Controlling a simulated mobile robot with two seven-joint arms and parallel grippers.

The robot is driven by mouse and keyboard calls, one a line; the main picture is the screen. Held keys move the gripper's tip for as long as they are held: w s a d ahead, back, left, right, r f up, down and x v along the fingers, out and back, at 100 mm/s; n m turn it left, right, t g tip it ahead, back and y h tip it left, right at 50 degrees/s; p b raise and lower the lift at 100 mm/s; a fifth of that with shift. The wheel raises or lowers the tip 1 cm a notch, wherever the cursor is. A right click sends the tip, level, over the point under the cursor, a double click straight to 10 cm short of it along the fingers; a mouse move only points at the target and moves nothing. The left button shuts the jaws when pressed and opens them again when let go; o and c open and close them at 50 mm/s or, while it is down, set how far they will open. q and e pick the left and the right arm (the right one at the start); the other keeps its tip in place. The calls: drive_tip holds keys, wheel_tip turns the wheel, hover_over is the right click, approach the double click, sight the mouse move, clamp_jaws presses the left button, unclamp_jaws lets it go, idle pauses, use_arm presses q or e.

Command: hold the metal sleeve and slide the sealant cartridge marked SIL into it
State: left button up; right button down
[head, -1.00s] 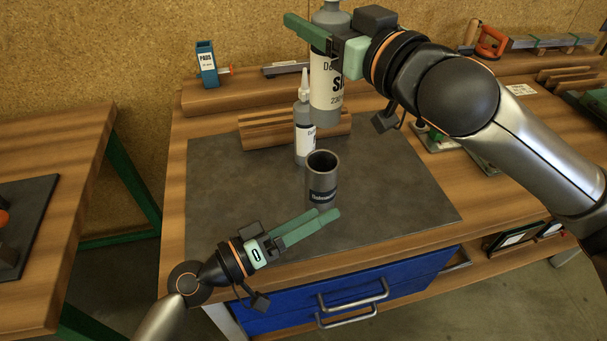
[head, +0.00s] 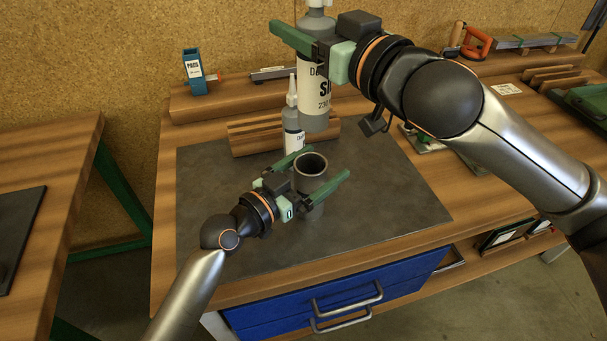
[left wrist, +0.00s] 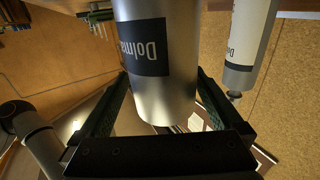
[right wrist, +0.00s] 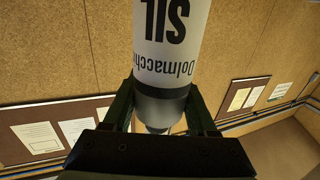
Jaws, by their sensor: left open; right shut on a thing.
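The metal sleeve (head: 311,170), a grey open-topped cylinder with a dark label, stands upright on the dark mat. It also fills the middle of the left wrist view (left wrist: 162,85). My left gripper (head: 325,172) is open, with one finger on each side of the sleeve; I cannot tell whether they touch it. The SIL cartridge (head: 315,95), white-labelled with grey ends, hangs upright in my right gripper (head: 300,42), which is shut on its upper part. It is above the mat, above and apart from the sleeve. The right wrist view shows its SIL label (right wrist: 172,40).
A second, nozzled cartridge (head: 293,130) stands just behind the sleeve, by a wooden rack (head: 255,137). The mat (head: 400,195) is clear to the right. A blue box marked PADS (head: 194,72) stands at the back left.

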sight(307, 78)
use_arm(q)
drive_tip(key=shift+w+d, duration=0.45)
drive_tip(key=shift+d, duration=0.05)
use_arm(e)
drive_tip(key=shift+r, duration=0.1)
use_arm(q)
drive_tip(key=c, duration=1.4)
drive_tip(key=shift+o, duration=0.2)
use_arm(e)
drive_tip(key=shift+w+d+f+m+t+h, duration=0.1)
drive_tip(key=shift+f+m+t+h, duration=0.2)
drive_tip(key=shift+f, duration=1)
drive_tip(key=shift+d+f+m+t+h, duration=0.15)
drive_tip(key=shift+f+m+h, duration=0.15)
drive_tip(key=shift+f, duration=1)
drive_tip(key=shift+w+f+m+t+h, duration=0.1)
drive_tip(key=shift+f+m+t+h, duration=0.25)
drive_tip(key=shift+f, duration=0.95)
